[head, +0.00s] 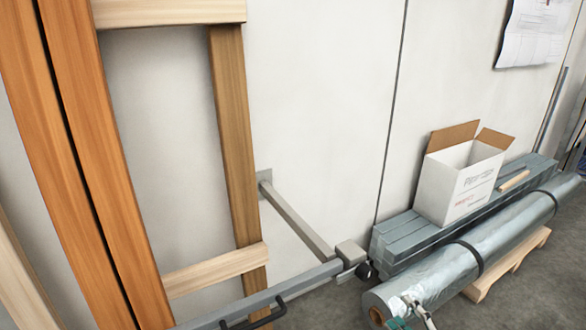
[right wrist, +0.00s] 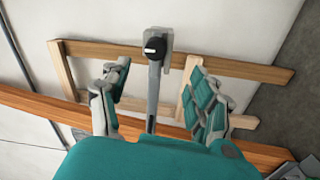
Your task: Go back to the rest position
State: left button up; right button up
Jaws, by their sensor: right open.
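My right gripper (head: 415,312) shows only in part at the bottom edge of the head view, in front of the silver wrapped roll. In the right wrist view its two fingers (right wrist: 158,72) are spread wide apart, with nothing held between them. A grey metal bar (right wrist: 153,95) with a black knob shows in the gap between the fingers, beyond them; I cannot tell the distance. My left gripper is not in the head view.
A wooden frame (head: 232,130) and orange beams (head: 95,150) stand at the left. A grey bracket arm (head: 298,222) juts from the wall. An open white box (head: 460,180) stands on grey beams (head: 400,240), behind the silver roll (head: 455,262). Bare floor (head: 545,285) lies at right.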

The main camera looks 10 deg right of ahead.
notch_tip(320, 180, down, 14)
jog(key=s+d+m+g+h, duration=0.25)
jog(key=m+h, duration=0.25)
jog(key=m, duration=0.3)
jog(key=s+a+f+m+g+h, duration=0.1)
jog(key=s+a+f+m+g, duration=0.1)
jog(key=s+f+g, duration=0.3)
jog(key=s+a+f+m, duration=0.2)
jog(key=f, duration=0.5)
jog(key=s+a+f+m+g+h, duration=0.1)
jog(key=s+a+f+m+g, duration=0.1)
jog(key=s+f+m+g, duration=0.3)
jog(key=s+a+f+g+y+p, duration=0.1)
jog(key=s+a+f+g, duration=0.2)
jog(key=s+a+f, duration=0.65)
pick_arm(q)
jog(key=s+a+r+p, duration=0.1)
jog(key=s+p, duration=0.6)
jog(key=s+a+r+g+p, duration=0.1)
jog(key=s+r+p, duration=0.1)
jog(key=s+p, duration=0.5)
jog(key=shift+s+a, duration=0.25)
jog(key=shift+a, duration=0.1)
pick_arm(e)
jog(key=s+d+r, duration=0.2)
jog(key=s, duration=0.5)
jog(key=s+d+r, duration=0.2)
jog(key=s, duration=0.6)
jog(key=shift+d+r+g, duration=0.4)
jog(key=shift+g, duration=0.05)
